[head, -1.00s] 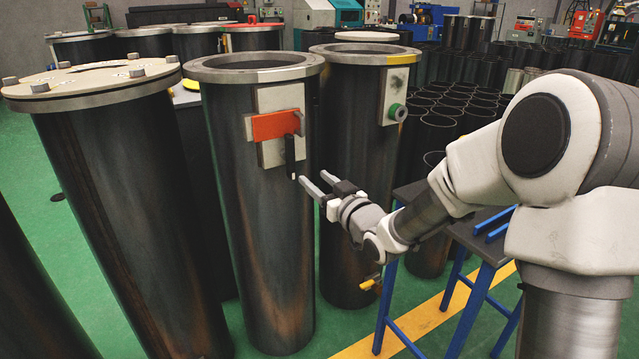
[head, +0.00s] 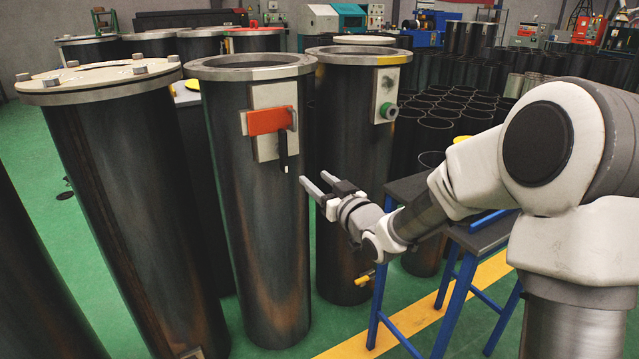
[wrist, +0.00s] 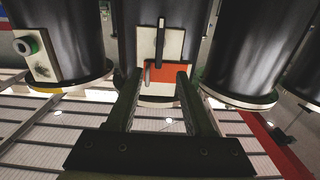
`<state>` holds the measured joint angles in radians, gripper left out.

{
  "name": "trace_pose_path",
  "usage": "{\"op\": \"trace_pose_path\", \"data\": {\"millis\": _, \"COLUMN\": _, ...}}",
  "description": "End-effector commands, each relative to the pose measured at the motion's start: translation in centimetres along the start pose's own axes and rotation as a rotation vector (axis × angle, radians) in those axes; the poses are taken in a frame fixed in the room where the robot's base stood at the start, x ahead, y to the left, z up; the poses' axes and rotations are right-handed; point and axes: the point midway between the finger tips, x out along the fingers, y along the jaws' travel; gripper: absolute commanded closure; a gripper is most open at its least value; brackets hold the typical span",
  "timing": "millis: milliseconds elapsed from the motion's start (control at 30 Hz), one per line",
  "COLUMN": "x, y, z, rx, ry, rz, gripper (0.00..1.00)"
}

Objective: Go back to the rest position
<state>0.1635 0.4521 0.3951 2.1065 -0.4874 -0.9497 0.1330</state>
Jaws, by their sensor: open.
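My gripper (head: 314,186) is open and empty in the head view. Its fingertips point left, in front of the middle flanged cylinder (head: 252,220), a little right of and below its black handle (head: 283,153). The handle hangs down from a red block (head: 268,121) on a pale plate (head: 275,97). In the wrist view, my two fingers (wrist: 160,78) show apart, with the red block (wrist: 162,73) and the black handle (wrist: 160,40) seen between and beyond them. No contact with the handle shows.
Another flanged cylinder (head: 345,140) with a green-ringed knob (head: 389,111) stands behind my gripper. A bolted-lid cylinder (head: 115,200) stands at left. A blue-legged table (head: 455,300) is under my arm. Many dark pipes stand behind. Green floor with a yellow stripe (head: 420,320) is open in front.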

Motion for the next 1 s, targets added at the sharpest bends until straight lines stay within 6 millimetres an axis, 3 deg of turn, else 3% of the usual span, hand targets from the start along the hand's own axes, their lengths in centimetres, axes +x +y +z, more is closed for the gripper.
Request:
{"op": "trace_pose_path", "data": {"millis": 667, "x": -0.5, "y": 0.3, "z": -0.3, "rx": -0.022, "ry": -0.039, "rz": 0.023, "gripper": 0.47}}
{"op": "trace_pose_path", "data": {"millis": 867, "x": -4.0, "y": 2.2, "z": -1.4, "rx": -0.093, "ry": -0.220, "rz": 0.143, "gripper": 0.47}}
{"op": "trace_pose_path", "data": {"millis": 1000, "x": -8.4, "y": 3.8, "z": -2.2, "rx": -0.116, "ry": -0.368, "rz": 0.255, "gripper": 0.47}}
